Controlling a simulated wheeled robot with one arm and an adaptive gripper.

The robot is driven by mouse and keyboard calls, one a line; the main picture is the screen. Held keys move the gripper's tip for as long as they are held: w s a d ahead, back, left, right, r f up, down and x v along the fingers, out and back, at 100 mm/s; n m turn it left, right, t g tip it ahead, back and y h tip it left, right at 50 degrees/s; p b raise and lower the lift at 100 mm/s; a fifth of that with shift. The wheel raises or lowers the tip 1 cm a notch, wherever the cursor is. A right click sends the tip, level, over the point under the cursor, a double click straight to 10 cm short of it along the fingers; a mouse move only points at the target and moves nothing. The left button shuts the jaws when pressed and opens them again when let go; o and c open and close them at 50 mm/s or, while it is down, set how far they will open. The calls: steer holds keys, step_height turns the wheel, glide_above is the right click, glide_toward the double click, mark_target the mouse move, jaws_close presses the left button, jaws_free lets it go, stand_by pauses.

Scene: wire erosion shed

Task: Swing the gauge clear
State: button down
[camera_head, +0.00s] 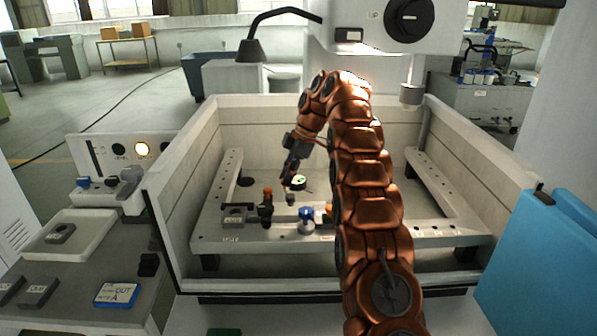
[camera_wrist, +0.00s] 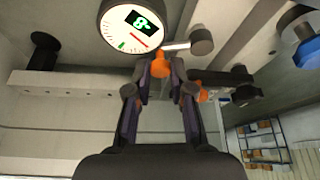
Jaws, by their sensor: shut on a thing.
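The gauge (camera_wrist: 130,28) is a round white dial with a dark display showing green digits and a red needle. In the head view it (camera_head: 299,180) is small, inside the machine's tank. A pale rod runs from it to a dark grey round end (camera_wrist: 202,41). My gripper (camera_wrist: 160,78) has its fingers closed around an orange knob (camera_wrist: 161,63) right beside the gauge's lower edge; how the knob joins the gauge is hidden. In the head view my gripper (camera_head: 291,178) reaches down into the tank, next to the gauge.
The work frame (camera_head: 205,232) carries an orange-topped dark clamp (camera_head: 267,208), a blue-topped knob (camera_head: 306,217) and a grey block (camera_head: 234,216). Tank walls (camera_head: 188,178) stand around it. A lamp (camera_head: 251,50) and the machine head (camera_head: 375,35) hang above. The frame's middle is open.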

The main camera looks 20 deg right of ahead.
steer(key=shift+w+a+r, duration=0.1)
steer(key=shift+a, duration=0.05)
steer(key=c, duration=1.2)
jaws_free()
steer(key=shift+c, duration=0.2)
steer(key=shift+o, duration=1.1)
